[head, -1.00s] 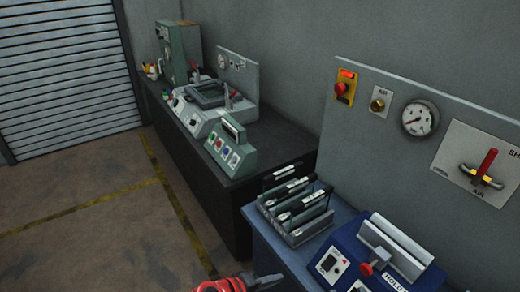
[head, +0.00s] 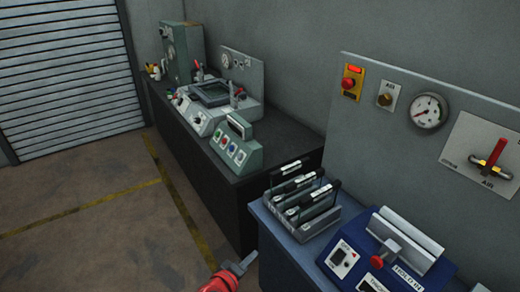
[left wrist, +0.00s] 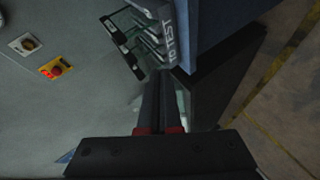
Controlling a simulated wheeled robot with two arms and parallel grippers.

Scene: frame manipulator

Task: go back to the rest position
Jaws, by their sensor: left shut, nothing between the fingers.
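My left gripper (head: 248,260) shows at the bottom edge of the head view, with a red part and a thin grey tip. It is in front of the blue bench's left end and holds nothing. In the left wrist view its two dark fingers (left wrist: 161,104) lie together, shut and empty. My right gripper is not in view.
The blue bench (head: 285,245) carries a rack of framed plates (head: 303,202) and a blue hold-down fixture (head: 385,250). Behind stands a gauge panel (head: 385,135). A black bench (head: 225,190) with green machines runs along the wall. The floor (head: 85,240) at left is clear.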

